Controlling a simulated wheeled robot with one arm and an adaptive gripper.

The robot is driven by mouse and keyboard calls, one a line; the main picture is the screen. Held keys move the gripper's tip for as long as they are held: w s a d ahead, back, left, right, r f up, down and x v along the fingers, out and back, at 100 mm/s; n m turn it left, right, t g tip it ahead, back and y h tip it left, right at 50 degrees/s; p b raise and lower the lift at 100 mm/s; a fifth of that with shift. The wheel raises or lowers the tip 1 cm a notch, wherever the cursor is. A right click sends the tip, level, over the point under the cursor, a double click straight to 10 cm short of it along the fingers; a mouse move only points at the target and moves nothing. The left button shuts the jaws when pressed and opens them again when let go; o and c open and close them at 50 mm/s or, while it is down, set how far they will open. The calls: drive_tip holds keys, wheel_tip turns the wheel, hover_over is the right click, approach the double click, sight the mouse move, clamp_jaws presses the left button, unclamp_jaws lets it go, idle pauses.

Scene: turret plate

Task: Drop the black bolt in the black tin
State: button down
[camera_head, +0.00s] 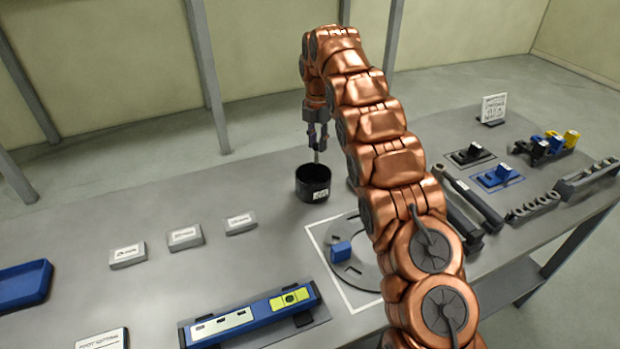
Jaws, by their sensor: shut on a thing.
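The black tin (313,188) stands open on the table, left of my arm, with a small white label on its front. My gripper (317,147) points down above the tin. It is shut on a thin upright bolt (317,157), whose lower end shows as a greyish shaft over or just inside the tin's opening. The bolt's upper part is hidden between the fingers, and its colour is hard to tell at this size. The inside of the tin is dark, and I cannot tell what it holds.
My arm hides part of a round slotted plate (350,268) with a blue block (341,252) on it. A blue bar (250,318) lies in front. Small labelled blocks (185,237) and a blue tray (22,284) are at left. Tools and coloured blocks (554,142) are at right.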

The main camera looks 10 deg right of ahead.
sight(318, 158)
drive_tip(key=shift+f+b, duration=0.75)
drive_tip(key=shift+f, duration=2.15)
drive_tip(key=c, duration=0.9)
unclamp_jaws()
drive_tip(key=shift+s, duration=0.1)
drive_tip(key=shift+r, duration=3.7)
drive_tip(key=shift+r, duration=0.1)
